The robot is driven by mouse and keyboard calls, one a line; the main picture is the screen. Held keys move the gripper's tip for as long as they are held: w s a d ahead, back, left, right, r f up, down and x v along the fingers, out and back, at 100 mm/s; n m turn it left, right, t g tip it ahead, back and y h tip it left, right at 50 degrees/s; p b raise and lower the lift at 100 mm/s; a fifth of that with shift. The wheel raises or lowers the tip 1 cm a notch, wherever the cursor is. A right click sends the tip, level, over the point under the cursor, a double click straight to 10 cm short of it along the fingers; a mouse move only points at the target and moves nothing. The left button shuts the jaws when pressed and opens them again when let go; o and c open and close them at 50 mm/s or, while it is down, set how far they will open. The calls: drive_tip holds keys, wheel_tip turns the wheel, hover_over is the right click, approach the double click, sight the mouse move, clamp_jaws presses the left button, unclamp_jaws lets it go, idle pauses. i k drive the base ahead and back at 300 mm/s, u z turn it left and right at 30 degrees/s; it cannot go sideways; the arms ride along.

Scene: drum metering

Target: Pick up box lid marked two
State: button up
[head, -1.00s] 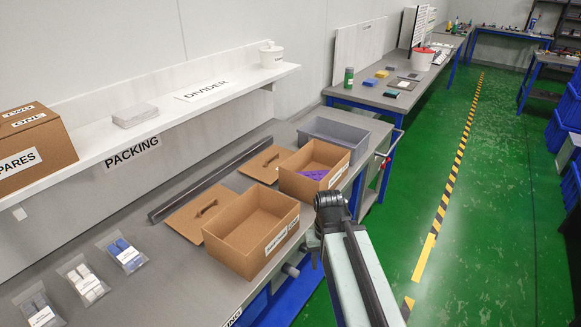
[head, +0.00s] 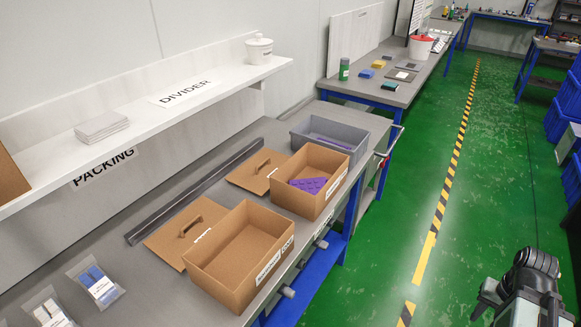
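Two flat brown cardboard lids with dark handles lie on the grey bench. The nearer lid (head: 165,241) lies behind and left of the near open box (head: 215,278). A small white label shows at its edge beside the box, too small to read. The farther lid (head: 262,163) lies behind and left of the far open box (head: 325,175). I cannot tell which lid is marked two. Part of my arm shows at the lower right, over the floor and apart from the bench. My gripper's fingers do not show.
The near box looks empty; the far one holds a purple piece (head: 308,185). A grey bin (head: 345,135) stands beyond them. A dark rail (head: 195,193) runs along the bench behind the lids. A white shelf (head: 60,165) overhangs the back. Green floor (head: 375,265) is clear at right.

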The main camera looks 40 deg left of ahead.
sight(253, 176)
drive_tip(key=z, duration=0.05)
drive_tip(key=i, duration=4.55)
drive_tip(key=u, duration=5.5)
drive_tip(key=i, duration=1.45)
